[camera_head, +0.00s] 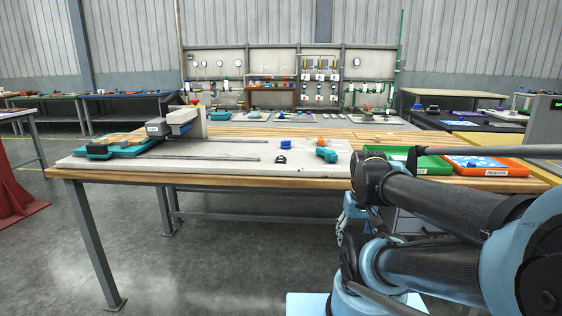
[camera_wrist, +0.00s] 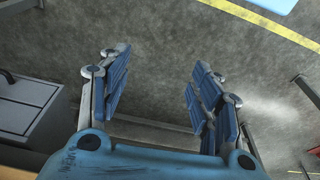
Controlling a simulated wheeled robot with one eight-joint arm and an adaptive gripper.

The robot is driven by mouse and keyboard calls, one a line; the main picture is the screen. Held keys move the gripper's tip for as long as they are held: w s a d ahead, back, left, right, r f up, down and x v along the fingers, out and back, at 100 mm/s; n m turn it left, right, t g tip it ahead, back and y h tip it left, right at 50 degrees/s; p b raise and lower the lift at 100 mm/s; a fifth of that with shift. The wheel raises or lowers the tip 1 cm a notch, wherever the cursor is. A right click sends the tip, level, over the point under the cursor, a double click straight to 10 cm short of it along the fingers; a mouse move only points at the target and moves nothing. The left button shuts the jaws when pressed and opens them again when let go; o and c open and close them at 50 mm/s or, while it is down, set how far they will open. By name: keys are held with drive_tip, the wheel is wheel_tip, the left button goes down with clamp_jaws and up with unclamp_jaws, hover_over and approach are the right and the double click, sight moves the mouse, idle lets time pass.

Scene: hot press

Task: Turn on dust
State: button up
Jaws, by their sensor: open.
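Nothing in view is clearly marked as a dust control. A small blue object (camera_head: 285,143), a small black and white object (camera_head: 281,159) and a teal object with orange (camera_head: 326,153) lie on the board's right half. My gripper (camera_wrist: 153,95) is open and empty in the wrist view, over bare floor. In the head view my arm fills the lower right, and the gripper is not clearly seen.
A green tray (camera_head: 433,166) and an orange tray (camera_head: 512,170) stand at the bench's right end, near my arm. A teal tray (camera_head: 128,150) is at the left. A panel wall with gauges (camera_head: 320,75) stands behind. A yellow floor line (camera_wrist: 262,22) crosses the wrist view.

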drive_tip(key=shift+s+r, duration=0.2)
drive_tip(key=shift+s, duration=0.05)
drive_tip(key=c, duration=0.4)
drive_tip(key=shift+w+a+r, duration=0.1)
drive_tip(key=shift+w+r, duration=0.1)
drive_tip(key=shift+r, duration=0.35)
drive_tip(key=shift+w+a+r, duration=0.1)
drive_tip(key=shift+w+r, duration=0.05)
drive_tip(key=shift+r, duration=0.35)
clamp_jaws()
drive_tip(key=w+a+r, duration=0.3)
drive_tip(key=w+r, duration=0.4)
drive_tip(key=r, duration=0.1)
drive_tip(key=w+a+r, duration=0.4)
drive_tip(key=w+r, duration=0.3)
drive_tip(key=r, duration=0.1)
drive_tip(key=w+a+r, duration=1.2)
drive_tip(key=w+a, duration=0.3)
drive_tip(key=shift+w+a+m+g, duration=0.3)
drive_tip(key=shift+w+g, duration=0.1)
